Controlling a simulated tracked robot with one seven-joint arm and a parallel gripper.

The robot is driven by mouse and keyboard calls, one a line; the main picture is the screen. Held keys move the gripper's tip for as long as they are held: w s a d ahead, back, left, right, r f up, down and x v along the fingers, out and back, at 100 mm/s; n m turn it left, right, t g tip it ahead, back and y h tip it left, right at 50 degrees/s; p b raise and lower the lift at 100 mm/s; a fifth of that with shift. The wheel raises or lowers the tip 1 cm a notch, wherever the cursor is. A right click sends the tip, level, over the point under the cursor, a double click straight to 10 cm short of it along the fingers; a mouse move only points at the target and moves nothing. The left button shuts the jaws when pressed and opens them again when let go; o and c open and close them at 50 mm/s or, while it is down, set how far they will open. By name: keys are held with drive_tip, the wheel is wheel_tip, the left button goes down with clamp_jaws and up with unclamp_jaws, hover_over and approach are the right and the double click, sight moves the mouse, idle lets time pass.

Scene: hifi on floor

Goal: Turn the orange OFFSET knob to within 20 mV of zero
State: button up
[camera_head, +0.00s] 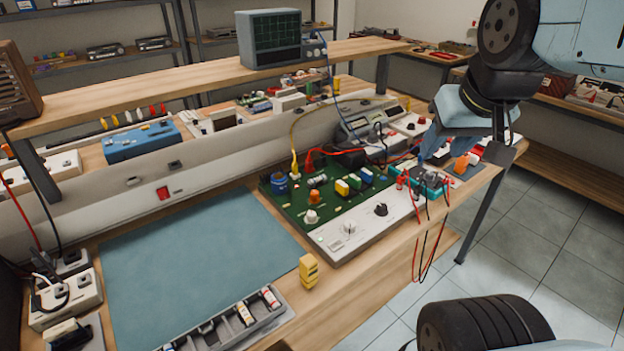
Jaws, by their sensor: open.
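An orange knob (461,164) stands on a small dark panel at the right end of the bench, just below my gripper. Another orange knob-like part (314,197) sits on the green circuit board (285,208). The labels are too small to read, so I cannot tell which is marked OFFSET. My gripper (443,152) is open, pointing down above the right end of the bench. Its fingers partly cover the small units there, and I cannot tell whether they touch anything. A bench instrument with a display (372,118) stands behind; its reading is not legible.
Red and black leads (425,250) hang over the bench's front edge near my gripper. A teal multimeter-like unit (432,190) lies beside them. A white control strip (365,222) with knobs fronts the board. A yellow block (308,270) stands near the edge. The blue mat (200,262) is mostly clear.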

drive_tip(key=shift+o, duration=0.8)
drive_tip(key=shift+w, duration=0.1)
drive_tip(key=g, duration=0.6)
hover_over(315, 192)
wheel_tip(315, 192, down, 15)
wheel_tip(315, 192, down, 13)
drive_tip(key=shift+f, duration=0.1)
drive_tip(key=shift+c, duration=0.4)
drive_tip(key=shift+w, duration=0.1)
clamp_jaws()
